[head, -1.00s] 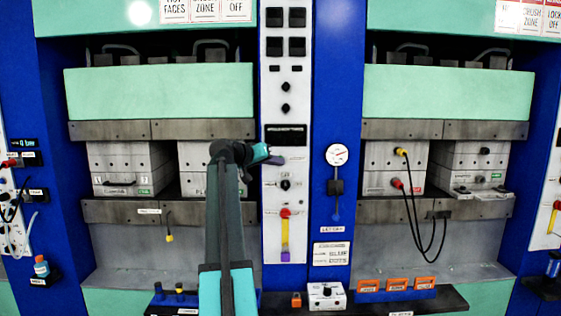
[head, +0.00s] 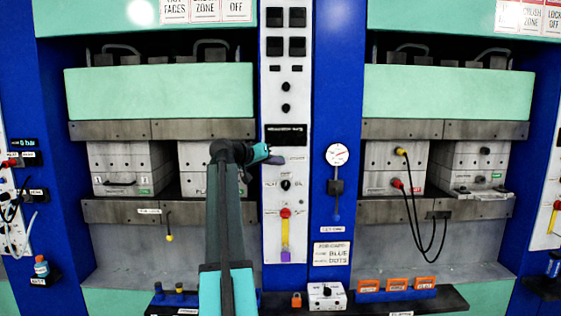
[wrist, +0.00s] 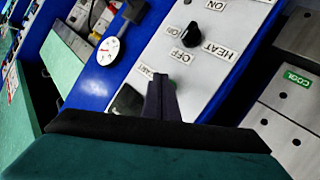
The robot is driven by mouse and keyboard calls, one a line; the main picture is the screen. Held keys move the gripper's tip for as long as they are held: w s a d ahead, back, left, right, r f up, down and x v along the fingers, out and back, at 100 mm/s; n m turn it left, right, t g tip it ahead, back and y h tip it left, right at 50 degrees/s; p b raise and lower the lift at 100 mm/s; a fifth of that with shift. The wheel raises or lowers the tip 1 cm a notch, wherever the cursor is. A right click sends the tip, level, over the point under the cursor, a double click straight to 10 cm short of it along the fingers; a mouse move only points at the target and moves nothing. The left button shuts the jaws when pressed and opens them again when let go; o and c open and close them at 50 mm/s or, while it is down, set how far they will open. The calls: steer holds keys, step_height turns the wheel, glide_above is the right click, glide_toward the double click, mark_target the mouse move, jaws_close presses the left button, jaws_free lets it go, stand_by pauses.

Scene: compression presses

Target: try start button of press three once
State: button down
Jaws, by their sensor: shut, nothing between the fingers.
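The tall white control panel (head: 296,225) stands between two presses in the head view. My gripper (head: 278,160) is in front of its middle, just above a black knob (head: 285,185). In the wrist view my gripper (wrist: 163,84) is shut and empty, its tips close to the panel face (wrist: 220,75). Touching or apart cannot be told. A label partly covered beside the fingers seems to read START. The black knob (wrist: 191,35) sits beyond, near the HEAT and OFF labels.
A red button (head: 285,213) with a yellow strip and a padlock are lower on the panel. A round gauge (head: 337,155) is on the blue post to the right. A white box (head: 327,296) and orange items (head: 397,285) stand on the ledge below.

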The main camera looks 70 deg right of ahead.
steer(key=shift+w+d+b, duration=0.2)
steer(key=shift+d+b, duration=0.15)
steer(key=shift+d, duration=0.45)
stand_by(1.1)
steer(key=shift+a, duration=0.15)
steer(key=shift+s+a, duration=0.3)
steer(key=shift+a, duration=0.4)
stand_by(0.4)
steer(key=a, duration=0.1)
steer(key=s+a, duration=0.1)
steer(key=a, duration=0.2)
steer(key=shift+s+a, duration=0.3)
steer(key=shift+s, duration=0.1)
stand_by(1.0)
